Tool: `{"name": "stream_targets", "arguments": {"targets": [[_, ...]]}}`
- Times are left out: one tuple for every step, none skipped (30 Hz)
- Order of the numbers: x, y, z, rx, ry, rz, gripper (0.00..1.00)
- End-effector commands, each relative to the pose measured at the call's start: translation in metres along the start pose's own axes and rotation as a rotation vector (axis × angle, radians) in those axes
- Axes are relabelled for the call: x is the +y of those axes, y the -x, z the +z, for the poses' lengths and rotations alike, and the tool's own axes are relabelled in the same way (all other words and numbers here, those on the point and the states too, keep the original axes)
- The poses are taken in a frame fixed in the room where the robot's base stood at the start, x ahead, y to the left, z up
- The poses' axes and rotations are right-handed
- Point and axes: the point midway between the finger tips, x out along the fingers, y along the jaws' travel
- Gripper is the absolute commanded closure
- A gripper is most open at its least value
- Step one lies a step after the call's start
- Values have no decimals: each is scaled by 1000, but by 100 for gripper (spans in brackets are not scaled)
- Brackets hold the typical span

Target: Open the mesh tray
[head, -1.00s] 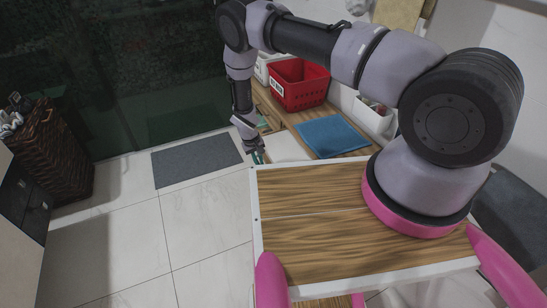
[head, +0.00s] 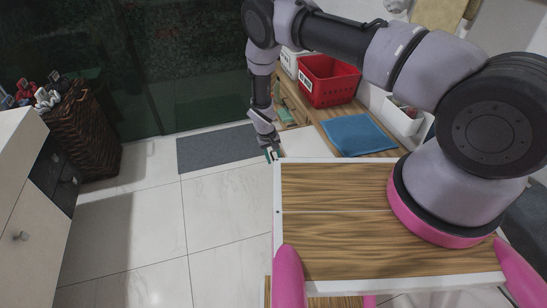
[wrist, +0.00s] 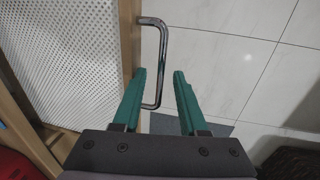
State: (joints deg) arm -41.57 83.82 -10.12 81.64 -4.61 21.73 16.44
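The mesh tray (wrist: 70,50) is a white perforated panel in a wooden frame, at the left of the wrist view. A bent chrome bar handle (wrist: 163,60) sticks out from the frame's edge. My gripper (wrist: 160,72) is open, with its two green fingers apart. The lower part of the handle shows between the fingers, closer to the left one; I cannot tell whether they touch. In the head view my gripper (head: 272,155) hangs low beside the counter's left end, and the tray cannot be made out there.
A red basket (head: 329,80) and a blue cloth (head: 357,134) are on the wooden counter. A wicker basket (head: 88,130) and a white cabinet (head: 25,205) stand at left. A grey mat (head: 217,149) lies on the tiled floor, which is otherwise clear between them.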

Motion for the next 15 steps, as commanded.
{"name": "stream_targets", "arguments": {"targets": [[0,0,0,0,0,0,58],[0,0,0,0,0,0,58],[0,2,0,0,0,0,58],[0,4,0,0,0,0,58],[0,6,0,1,0,0,58],[0,11,0,1,0,0,58],[0,16,-1,1,0,-1,58],[-1,21,-1,2,0,-1,58],[-1,28,0,1,1,-1,58],[-1,35,-1,3,1,-1,58],[-1,41,-1,3,1,-1,58],[0,50,-1,3,1,-1,58],[0,56,-1,3,1,-1,58],[0,62,-1,3,1,-1,58],[0,70,-1,2,1,-1,58]]}}
